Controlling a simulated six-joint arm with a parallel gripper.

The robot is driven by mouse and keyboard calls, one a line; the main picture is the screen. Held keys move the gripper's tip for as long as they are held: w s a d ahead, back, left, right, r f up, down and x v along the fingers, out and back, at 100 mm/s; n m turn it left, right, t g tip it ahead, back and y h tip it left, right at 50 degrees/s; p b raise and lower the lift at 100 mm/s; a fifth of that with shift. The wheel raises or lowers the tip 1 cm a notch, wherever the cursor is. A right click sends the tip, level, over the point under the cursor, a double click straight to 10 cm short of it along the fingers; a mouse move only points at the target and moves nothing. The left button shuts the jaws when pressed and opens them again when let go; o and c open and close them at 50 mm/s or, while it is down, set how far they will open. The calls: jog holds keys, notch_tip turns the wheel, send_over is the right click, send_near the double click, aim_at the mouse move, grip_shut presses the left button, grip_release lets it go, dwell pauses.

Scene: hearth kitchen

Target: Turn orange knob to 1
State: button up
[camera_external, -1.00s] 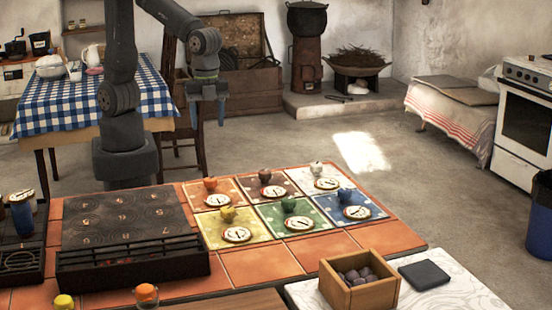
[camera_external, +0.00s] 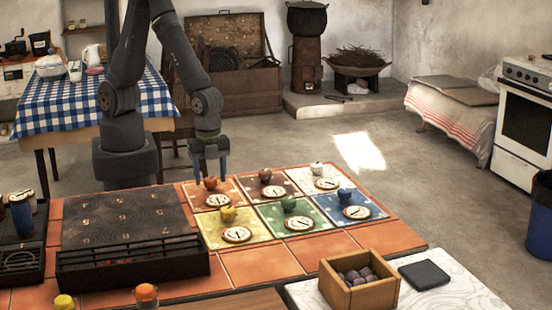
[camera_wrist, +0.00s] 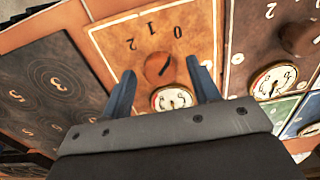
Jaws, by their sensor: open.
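The orange knob (camera_external: 210,183) stands on an orange panel (camera_external: 226,187) at the back left of the group of coloured panels. In the wrist view the orange knob (camera_wrist: 160,68) is round with a dark pointer line, and the digits 0, 1 and 2 are printed on the panel beyond it. A round dial (camera_wrist: 172,98) lies on the near side of the knob. My gripper (camera_external: 210,178) is open and empty, pointing down over the orange panel. In the wrist view its fingers (camera_wrist: 163,88) stand either side of the knob and dial, apart from the knob.
Brown (camera_external: 265,175), white (camera_external: 317,169), yellow (camera_external: 228,214), green (camera_external: 288,203) and blue (camera_external: 344,194) knobs stand on neighbouring panels, each with a dial. A numbered dark plate (camera_external: 125,215) lies left. A wooden box (camera_external: 360,291) of dark lumps stands in front.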

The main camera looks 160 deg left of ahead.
jog(key=shift+f, duration=0.15)
jog(key=c, duration=1)
jog(key=shift+n, duration=0.3)
jog(key=n, duration=0.4)
jog(key=shift+n, duration=2)
